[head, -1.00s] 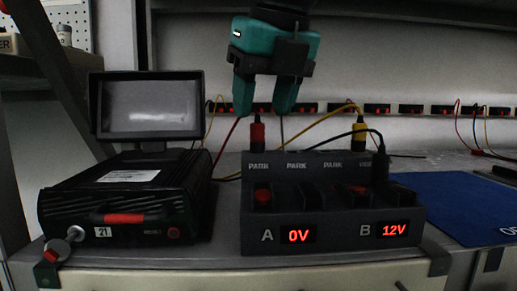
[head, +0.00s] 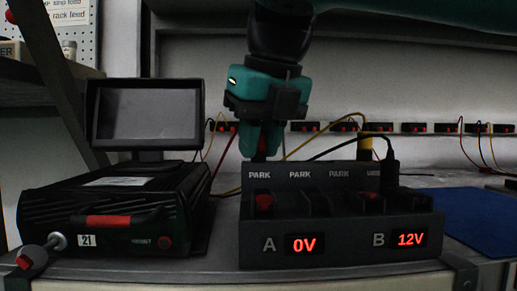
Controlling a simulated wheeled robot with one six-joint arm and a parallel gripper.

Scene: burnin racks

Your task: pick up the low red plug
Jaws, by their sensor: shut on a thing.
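My gripper (head: 261,145) is teal and dark grey and points straight down over the left end of the dark power block (head: 345,250). Its fingers are shut on the red plug (head: 262,142), at the leftmost PARK place on the block's upper step. Only a small strip of red shows between the fingers. I cannot tell whether the plug is still seated. A red lead (head: 225,150) runs down left of the fingers.
A yellow plug (head: 366,150) and a black plug (head: 390,172) stand at the block's right end, with leads arching leftward. Displays read 0V and 12V. A black unit with a screen (head: 148,110) stands left. A blue mat (head: 480,215) lies right.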

